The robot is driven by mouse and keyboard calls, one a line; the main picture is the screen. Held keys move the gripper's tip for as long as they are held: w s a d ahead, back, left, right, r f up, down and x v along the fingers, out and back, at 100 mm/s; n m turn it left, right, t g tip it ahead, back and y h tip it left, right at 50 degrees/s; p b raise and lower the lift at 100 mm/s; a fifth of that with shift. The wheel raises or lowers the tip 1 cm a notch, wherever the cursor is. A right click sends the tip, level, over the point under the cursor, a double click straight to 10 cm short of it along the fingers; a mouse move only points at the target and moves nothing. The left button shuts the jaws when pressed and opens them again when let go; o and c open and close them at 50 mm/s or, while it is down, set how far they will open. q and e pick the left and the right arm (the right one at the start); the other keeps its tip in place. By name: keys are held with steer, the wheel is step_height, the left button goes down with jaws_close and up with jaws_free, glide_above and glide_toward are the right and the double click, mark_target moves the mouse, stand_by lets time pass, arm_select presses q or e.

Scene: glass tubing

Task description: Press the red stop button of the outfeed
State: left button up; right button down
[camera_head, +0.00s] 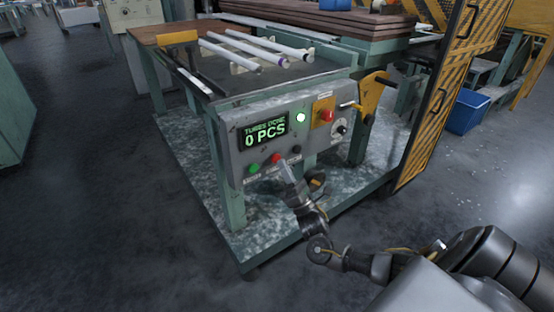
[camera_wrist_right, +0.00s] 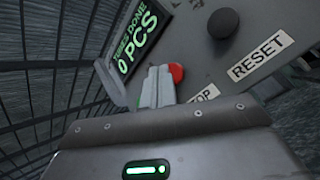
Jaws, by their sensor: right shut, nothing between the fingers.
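The red stop button (camera_head: 275,158) sits low on the front of the grey control panel (camera_head: 232,140), between a green and a black button. In the right wrist view the red button (camera_wrist_right: 178,73) shows just right of my fingertips, its left part hidden behind them. A label ending in "TOP" (camera_wrist_right: 204,95) is beside it. My right gripper (camera_head: 284,165) is shut and empty, its tips at the red button; the wrist view shows the closed fingers (camera_wrist_right: 158,75) too. I cannot tell whether they touch the button. My left gripper is not in view.
A green button (camera_head: 254,167) and a black button (camera_head: 296,149) labelled RESET flank the red one. A red mushroom button (camera_head: 326,115) on a yellow plate is higher right. The display (camera_head: 264,131) reads 0 PCS. Glass tubes (camera_head: 258,48) lie on the table above.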

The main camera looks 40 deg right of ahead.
steer(key=shift+w, duration=0.6)
stand_by(0.7)
steer(key=shift+s, duration=0.15)
stand_by(0.3)
steer(key=shift+s+p, duration=0.55)
steer(key=shift+s, duration=0.2)
steer(key=s+p, duration=0.3)
steer(key=s, duration=0.2)
